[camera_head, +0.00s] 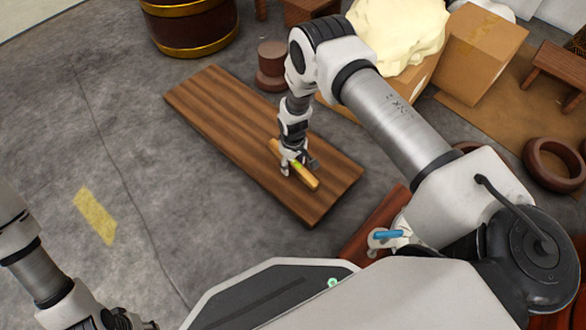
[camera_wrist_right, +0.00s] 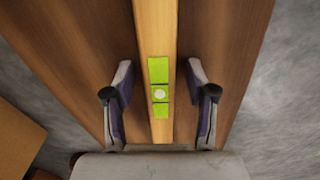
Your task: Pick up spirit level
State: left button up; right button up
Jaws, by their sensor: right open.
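The spirit level is a slim yellow-orange bar (camera_head: 307,179) lying on a brown wooden board (camera_head: 225,110) on the floor. In the right wrist view the level (camera_wrist_right: 155,40) runs up the middle and shows a green vial section with a pale round spot. My right gripper (camera_head: 292,168) is over the level. In the right wrist view its two fingers (camera_wrist_right: 160,105) stand apart, one on each side of the bar, with gaps between. My left gripper (camera_head: 130,322) is at the bottom left edge, mostly cut off, away from the board.
A wooden barrel (camera_head: 190,28) and a dark red-brown turned piece (camera_head: 271,66) stand behind the board. A cardboard box (camera_head: 478,52) and a cream lumpy mass (camera_head: 400,32) are at the back right. A brown ring (camera_head: 553,164) lies at right. The grey floor at left is clear.

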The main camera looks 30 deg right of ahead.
jog(key=shift+r, duration=0.2)
jog(key=shift+c, duration=0.3)
grip_shut()
